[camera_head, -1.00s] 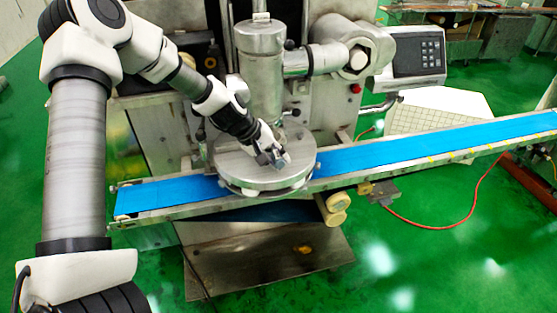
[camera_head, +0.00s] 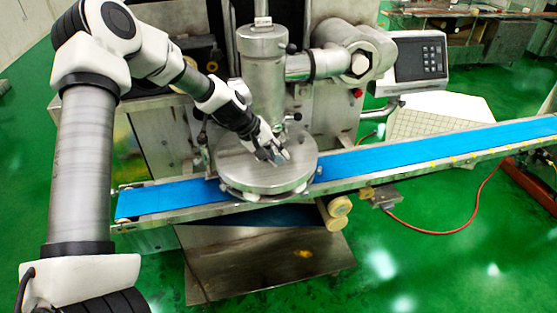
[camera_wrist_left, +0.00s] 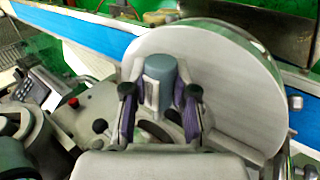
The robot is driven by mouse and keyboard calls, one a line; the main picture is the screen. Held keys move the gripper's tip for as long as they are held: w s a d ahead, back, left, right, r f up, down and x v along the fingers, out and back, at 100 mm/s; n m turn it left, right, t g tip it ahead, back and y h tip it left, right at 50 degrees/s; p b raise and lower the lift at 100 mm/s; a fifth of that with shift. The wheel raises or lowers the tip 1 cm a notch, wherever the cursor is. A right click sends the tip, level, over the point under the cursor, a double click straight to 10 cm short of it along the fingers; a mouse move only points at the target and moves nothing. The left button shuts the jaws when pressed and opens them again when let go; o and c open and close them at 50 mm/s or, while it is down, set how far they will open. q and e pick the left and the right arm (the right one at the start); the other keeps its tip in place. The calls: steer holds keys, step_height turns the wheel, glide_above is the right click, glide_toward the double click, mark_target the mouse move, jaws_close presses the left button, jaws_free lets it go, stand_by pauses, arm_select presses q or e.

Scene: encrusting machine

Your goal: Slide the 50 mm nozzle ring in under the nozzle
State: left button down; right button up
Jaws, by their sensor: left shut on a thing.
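My left gripper (camera_head: 273,156) reaches down over the round steel plate (camera_head: 240,178) in front of the upright steel nozzle cylinder (camera_head: 264,75). In the left wrist view its fingers (camera_wrist_left: 160,98) are shut on a small grey-blue round piece (camera_wrist_left: 158,74), which appears to be the nozzle ring. The piece lies over the pale plate (camera_wrist_left: 225,65); I cannot tell whether it touches it. The nozzle's lower mouth is not clearly visible, and the fingers cover part of the piece. My right gripper is not in view.
A blue conveyor belt (camera_head: 420,157) runs past the plate on both sides. A side arm of the machine (camera_head: 345,60) and a keypad box (camera_head: 418,62) stand to the right. A red cable (camera_head: 470,205) lies on the open green floor.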

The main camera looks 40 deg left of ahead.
mark_target(272, 144)
arm_select(q)
steer(key=shift+w+a+b, duration=0.3)
steer(key=shift+w+a, duration=1.2)
steer(key=shift+a, duration=0.25)
steer(key=c, duration=0.8)
jaws_free()
steer(key=shift+c, duration=0.2)
steer(key=shift+o, duration=0.3)
steer(key=shift+s, duration=0.1)
steer(key=shift+o, duration=0.6)
